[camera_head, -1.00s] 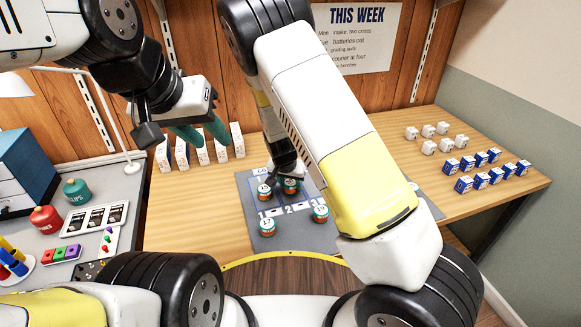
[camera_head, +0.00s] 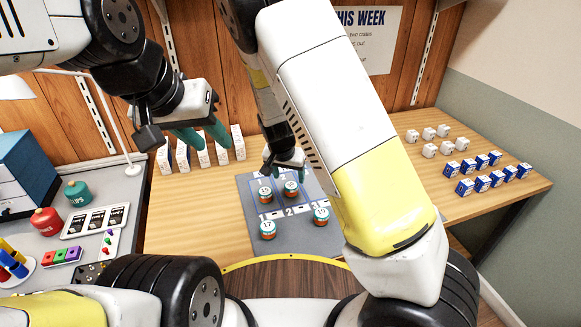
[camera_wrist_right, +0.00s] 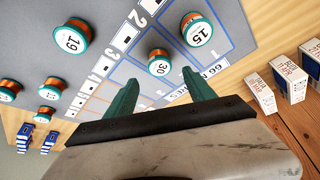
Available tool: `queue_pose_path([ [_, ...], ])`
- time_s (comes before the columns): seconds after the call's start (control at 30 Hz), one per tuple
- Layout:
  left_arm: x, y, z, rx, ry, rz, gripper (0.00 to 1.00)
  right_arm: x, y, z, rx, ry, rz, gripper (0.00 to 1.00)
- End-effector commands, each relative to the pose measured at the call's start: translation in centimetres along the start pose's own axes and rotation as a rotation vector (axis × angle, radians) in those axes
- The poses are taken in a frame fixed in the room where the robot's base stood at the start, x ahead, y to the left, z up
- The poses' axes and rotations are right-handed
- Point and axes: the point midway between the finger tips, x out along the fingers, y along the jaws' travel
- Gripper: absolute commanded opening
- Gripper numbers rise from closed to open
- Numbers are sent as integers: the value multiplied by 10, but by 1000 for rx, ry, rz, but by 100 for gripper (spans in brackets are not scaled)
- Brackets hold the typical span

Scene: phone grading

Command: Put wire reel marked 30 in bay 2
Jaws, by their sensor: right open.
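The wire reel marked 30 (camera_wrist_right: 160,62), copper with a teal rim, stands upright on the grey mat (camera_head: 246,215). In the head view this reel (camera_head: 291,189) is just in front of a printed 2 in the back row of outlined bays; whether it is wholly inside the lines is unclear. The reel marked 15 (camera_wrist_right: 196,30) stands beside it. My right gripper (camera_wrist_right: 158,84) is open and empty, with reel 30 beyond its fingertips and apart from them. It also shows in the head view (camera_head: 285,160), behind the reels. My left gripper (camera_head: 202,136) is open and empty, away from the mat.
More reels (camera_wrist_right: 49,91) show in the wrist view. Small boxes stand at the back left (camera_head: 200,150) and blue boxes (camera_head: 481,181) at the right. The wooden table (camera_head: 200,215) is clear left of the mat.

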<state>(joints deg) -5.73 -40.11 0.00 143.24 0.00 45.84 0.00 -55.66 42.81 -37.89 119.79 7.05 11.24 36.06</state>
Motion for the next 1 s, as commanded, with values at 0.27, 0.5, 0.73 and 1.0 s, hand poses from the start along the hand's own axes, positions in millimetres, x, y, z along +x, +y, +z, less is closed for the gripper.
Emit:
queue_pose_path([
  [0.27, 0, 0, 0, 0, 0, 0, 36, -40, 0, 0, -1, 0, -1, 63],
  [0.5, 0, 0, 0, 0, 0, 0, 36, -69, 19, 2, 26, -77, -64, 63],
  [0.73, 0, 0, 0, 0, 0, 0, 36, -147, 64, 3, 14, -168, -242, 63],
  [1.0, 0, 0, 0, 0, 0, 0, 36, -250, 134, 15, -88, -81, -387, 63],
])
